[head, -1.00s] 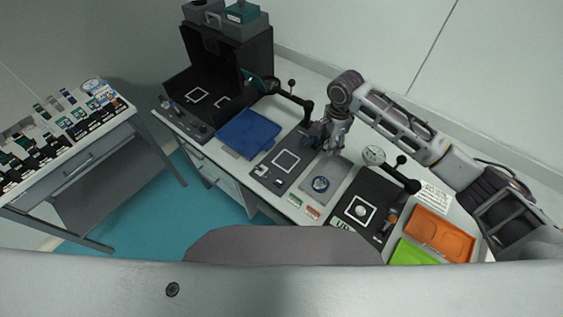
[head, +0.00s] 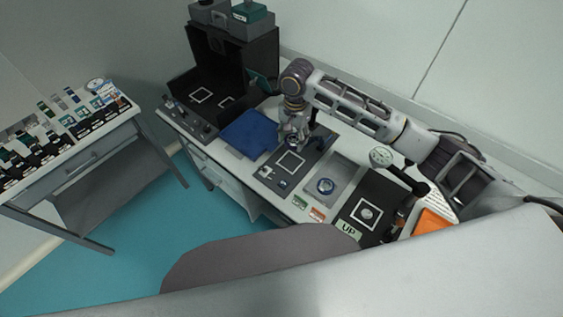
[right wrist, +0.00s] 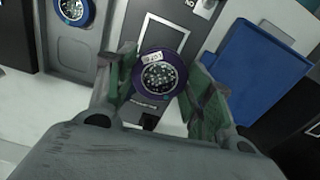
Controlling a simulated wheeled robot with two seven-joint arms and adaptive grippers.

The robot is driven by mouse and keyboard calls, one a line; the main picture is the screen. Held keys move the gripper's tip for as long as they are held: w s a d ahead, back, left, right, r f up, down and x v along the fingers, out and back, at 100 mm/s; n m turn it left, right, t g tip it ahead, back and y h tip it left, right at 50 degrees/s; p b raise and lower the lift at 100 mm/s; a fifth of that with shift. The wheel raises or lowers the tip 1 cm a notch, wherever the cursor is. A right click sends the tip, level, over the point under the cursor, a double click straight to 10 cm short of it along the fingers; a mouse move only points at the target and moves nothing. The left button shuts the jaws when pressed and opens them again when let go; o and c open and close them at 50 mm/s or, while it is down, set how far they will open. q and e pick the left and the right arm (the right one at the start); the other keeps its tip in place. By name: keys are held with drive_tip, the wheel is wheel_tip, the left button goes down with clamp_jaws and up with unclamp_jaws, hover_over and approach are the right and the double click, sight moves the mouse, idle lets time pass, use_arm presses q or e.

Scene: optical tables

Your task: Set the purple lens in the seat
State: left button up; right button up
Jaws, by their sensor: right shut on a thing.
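My right gripper (head: 293,140) is shut on the purple lens (right wrist: 158,80), a round purple-rimmed disc with a pale label and a patterned glass centre. In the right wrist view the lens sits between the two green-padded fingers. In the head view it is mostly hidden by the gripper. The gripper holds it above the far part of a dark plate (head: 269,178) marked with a white square outline. The plate also shows behind the lens in the right wrist view (right wrist: 182,17). I cannot tell which marked place is the seat. My left gripper is not in view.
A blue-rimmed round part (head: 325,186) lies in a grey tray (head: 345,171) right of the plate. A blue mat or tray (head: 247,134) is on the left. An open black box (head: 262,57) stands behind.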

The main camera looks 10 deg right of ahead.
drive_tip(key=shift+s+a+n, duration=0.15)
drive_tip(key=shift+a+n, duration=0.25)
drive_tip(key=shift+n, duration=0.6)
drive_tip(key=shift+s+d+n, duration=0.1)
drive_tip(key=shift+s+n, duration=0.05)
drive_tip(key=shift+n, duration=1.75)
hover_over(291, 162)
drive_tip(key=shift+f, duration=3.1)
drive_tip(key=shift+f, duration=0.15)
drive_tip(key=shift+f, duration=1.75)
